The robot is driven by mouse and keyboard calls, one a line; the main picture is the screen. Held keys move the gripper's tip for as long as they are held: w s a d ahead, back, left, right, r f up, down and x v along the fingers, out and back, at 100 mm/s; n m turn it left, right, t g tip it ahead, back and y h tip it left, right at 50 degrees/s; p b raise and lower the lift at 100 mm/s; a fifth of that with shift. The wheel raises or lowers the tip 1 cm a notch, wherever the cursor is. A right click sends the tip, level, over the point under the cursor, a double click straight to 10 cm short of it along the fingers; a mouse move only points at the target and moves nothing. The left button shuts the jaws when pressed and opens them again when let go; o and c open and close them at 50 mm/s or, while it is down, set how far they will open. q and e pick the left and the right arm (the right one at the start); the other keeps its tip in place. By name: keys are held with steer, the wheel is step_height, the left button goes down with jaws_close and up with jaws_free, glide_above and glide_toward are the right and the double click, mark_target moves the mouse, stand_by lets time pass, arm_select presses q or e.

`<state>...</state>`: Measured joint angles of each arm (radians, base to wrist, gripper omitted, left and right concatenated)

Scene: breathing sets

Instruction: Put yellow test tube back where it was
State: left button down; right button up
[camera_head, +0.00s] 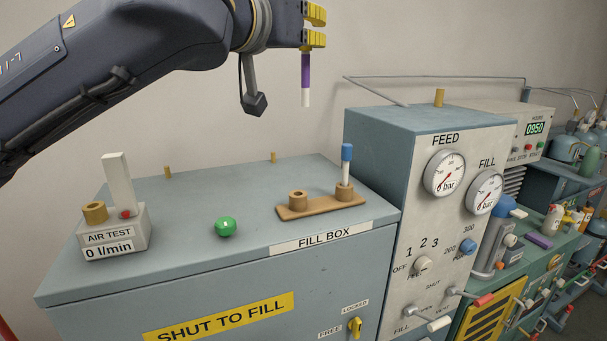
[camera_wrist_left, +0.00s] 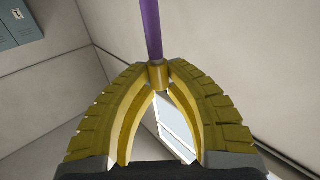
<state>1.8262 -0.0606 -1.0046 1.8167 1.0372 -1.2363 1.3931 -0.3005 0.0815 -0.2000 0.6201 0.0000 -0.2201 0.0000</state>
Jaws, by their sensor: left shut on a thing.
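My left gripper (camera_head: 314,28) is high above the fill box, its yellow fingers shut on a test tube (camera_head: 306,75). The tube hangs upright, purple above and white at its lower end. In the left wrist view, the fingertips (camera_wrist_left: 158,75) close on the tube's yellow-gold cap, with the purple tube (camera_wrist_left: 152,28) beyond. Below it, a wooden rack (camera_head: 322,208) on the box top has two round holders. The left holder (camera_head: 298,198) is empty. The right one holds a blue-capped tube (camera_head: 346,168). My right gripper is not in view.
On the fill box (camera_head: 180,215) stand an air test unit (camera_head: 112,236) with a white upright block and a wooden ring (camera_head: 95,212), and a green knob (camera_head: 225,226). The taller feed panel (camera_head: 430,200) rises on the right. The air around the held tube is clear.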

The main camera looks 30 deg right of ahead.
arm_select(q)
steer(key=shift+w+r+n+t+y, duration=0.3)
steer(key=shift+w+t, duration=0.1)
steer(key=shift+w, duration=0.1)
step_height(320, 180, down, 20)
steer(key=shift+w+a+r, duration=0.15)
steer(key=shift+w+a, duration=0.1)
steer(key=shift+a, duration=0.05)
stand_by(0.4)
steer(key=c, duration=1.4)
jaws_free()
steer(key=v, duration=1.2)
